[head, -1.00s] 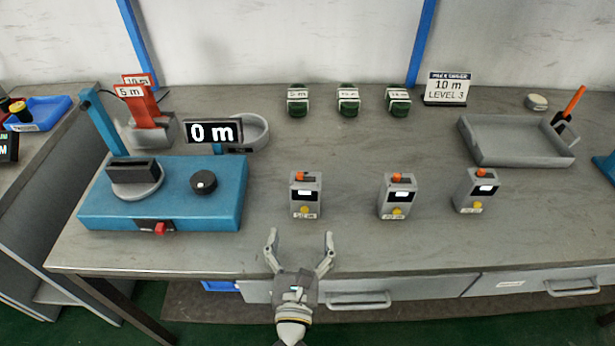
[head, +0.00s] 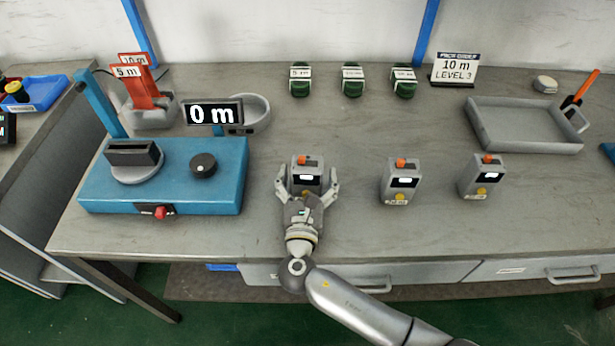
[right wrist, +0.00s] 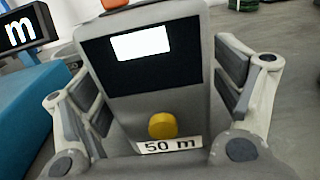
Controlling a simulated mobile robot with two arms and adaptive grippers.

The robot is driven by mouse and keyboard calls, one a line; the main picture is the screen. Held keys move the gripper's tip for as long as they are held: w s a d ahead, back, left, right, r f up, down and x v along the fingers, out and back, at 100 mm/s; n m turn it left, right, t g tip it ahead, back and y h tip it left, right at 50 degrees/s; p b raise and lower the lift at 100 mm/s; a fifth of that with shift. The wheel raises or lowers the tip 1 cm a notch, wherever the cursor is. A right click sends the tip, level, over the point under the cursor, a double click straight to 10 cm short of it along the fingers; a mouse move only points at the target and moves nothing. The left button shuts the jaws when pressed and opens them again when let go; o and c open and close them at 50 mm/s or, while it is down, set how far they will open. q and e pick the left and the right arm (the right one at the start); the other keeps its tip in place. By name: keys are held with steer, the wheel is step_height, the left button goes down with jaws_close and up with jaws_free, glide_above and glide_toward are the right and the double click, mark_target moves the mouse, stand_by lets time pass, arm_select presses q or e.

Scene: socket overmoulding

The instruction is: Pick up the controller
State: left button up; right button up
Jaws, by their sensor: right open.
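Three grey controllers with orange tops, small screens and yellow buttons stand in a row on the bench. The left controller (head: 307,172) is between the fingers of my right gripper (head: 307,188). In the right wrist view this controller (right wrist: 158,80) fills the middle, labelled "50 m". The right gripper's fingers (right wrist: 165,90) are open on both sides of it; whether they touch it I cannot tell. The middle controller (head: 401,181) and the right controller (head: 482,177) stand apart, upright. My left gripper is not in view.
A blue machine (head: 165,185) with a "0 m" display (head: 213,113) is to the left. Several green-and-white rolls and a "10 m LEVEL 3" sign (head: 455,69) stand at the back. A grey tray (head: 525,130) lies at the right. Bench space between the controllers is clear.

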steer(key=shift+w, duration=0.35)
steer(key=shift+s, duration=0.1)
steer(key=shift+c, duration=0.5)
steer(key=c, duration=1.1)
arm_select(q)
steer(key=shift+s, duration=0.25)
arm_select(e)
steer(key=shift+r, duration=0.15)
